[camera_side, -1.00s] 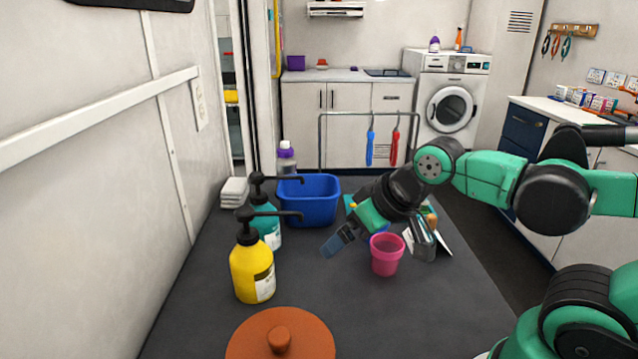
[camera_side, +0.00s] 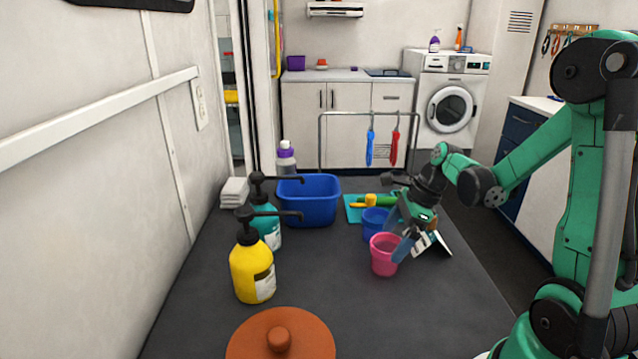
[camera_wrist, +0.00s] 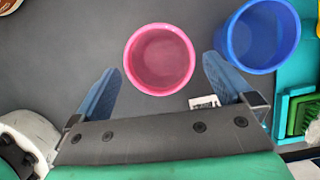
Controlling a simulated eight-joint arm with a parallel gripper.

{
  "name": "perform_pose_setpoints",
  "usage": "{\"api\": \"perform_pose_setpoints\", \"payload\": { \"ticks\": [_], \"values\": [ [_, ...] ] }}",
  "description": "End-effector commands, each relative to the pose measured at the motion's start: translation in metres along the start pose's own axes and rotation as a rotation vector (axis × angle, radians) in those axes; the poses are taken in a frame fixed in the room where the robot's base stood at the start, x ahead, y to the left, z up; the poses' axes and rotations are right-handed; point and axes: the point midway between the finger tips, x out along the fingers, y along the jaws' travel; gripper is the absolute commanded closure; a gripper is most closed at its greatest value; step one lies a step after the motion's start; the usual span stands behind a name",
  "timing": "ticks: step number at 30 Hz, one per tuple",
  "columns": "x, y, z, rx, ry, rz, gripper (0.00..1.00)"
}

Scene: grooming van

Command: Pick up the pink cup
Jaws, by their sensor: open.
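The pink cup (camera_side: 383,256) stands upright on the dark table, and its open top faces the camera in the wrist view (camera_wrist: 159,60). My gripper (camera_side: 397,233) is open and tilted down from the right, close to the cup. In the wrist view the blue fingers of my gripper (camera_wrist: 160,88) are spread wide, one on each side of the cup's near edge, with a gap to each side. Nothing is held. I cannot tell how far the fingertips are above the table.
A blue cup (camera_side: 374,226) stands just behind the pink cup and close to one finger. A blue tub (camera_side: 310,203), yellow pump bottle (camera_side: 252,268), teal pump bottle (camera_side: 268,232) and brown lid (camera_side: 280,343) are on the left. The table's front right is clear.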

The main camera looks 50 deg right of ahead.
Motion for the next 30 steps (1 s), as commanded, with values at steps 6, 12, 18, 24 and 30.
{"api": "perform_pose_setpoints", "payload": {
  "ticks": [6, 12, 18, 24, 30],
  "values": [
    [0.025, 0.000, 0.000, -0.004, 0.001, -0.002, 0.00],
    [0.034, 0.000, 0.000, -0.004, 0.001, -0.002, 0.00],
    [0.035, 0.000, 0.000, -0.004, 0.001, -0.002, 0.00],
    [0.035, 0.000, 0.000, -0.005, 0.001, -0.002, 0.43],
    [0.035, 0.000, 0.000, -0.005, 0.001, -0.002, 0.76]
  ]
}}
